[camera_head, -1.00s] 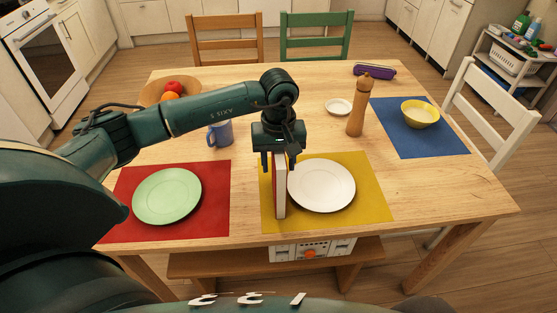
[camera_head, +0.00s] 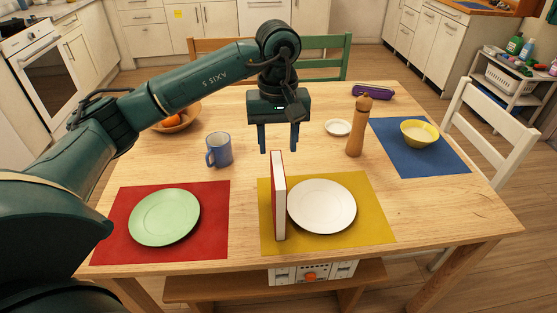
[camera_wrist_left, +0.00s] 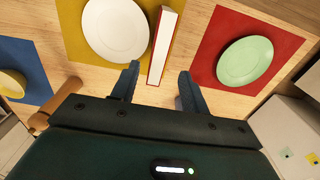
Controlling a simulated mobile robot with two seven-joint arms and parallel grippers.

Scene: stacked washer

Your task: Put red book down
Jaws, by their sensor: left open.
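The red book (camera_head: 277,196) stands upright on its edge on the yellow placemat (camera_head: 371,223), just left of the white plate (camera_head: 322,206). Its red cover faces left and its white page side faces me. My left gripper (camera_head: 279,150) is open above and behind the book in the head view, with its fingers pointing down and nothing between them. In the left wrist view the book (camera_wrist_left: 164,46) appears beyond and between the two open fingertips (camera_wrist_left: 158,75). My right gripper is in neither view.
The red placemat (camera_head: 216,240) with a green plate (camera_head: 164,217) lies to the left. A blue mug (camera_head: 219,150), a pepper mill (camera_head: 358,127) and a small white dish (camera_head: 338,127) stand farther back. A yellow bowl (camera_head: 419,134) sits on the blue placemat (camera_head: 395,158). Bare table lies between the mug and mill.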

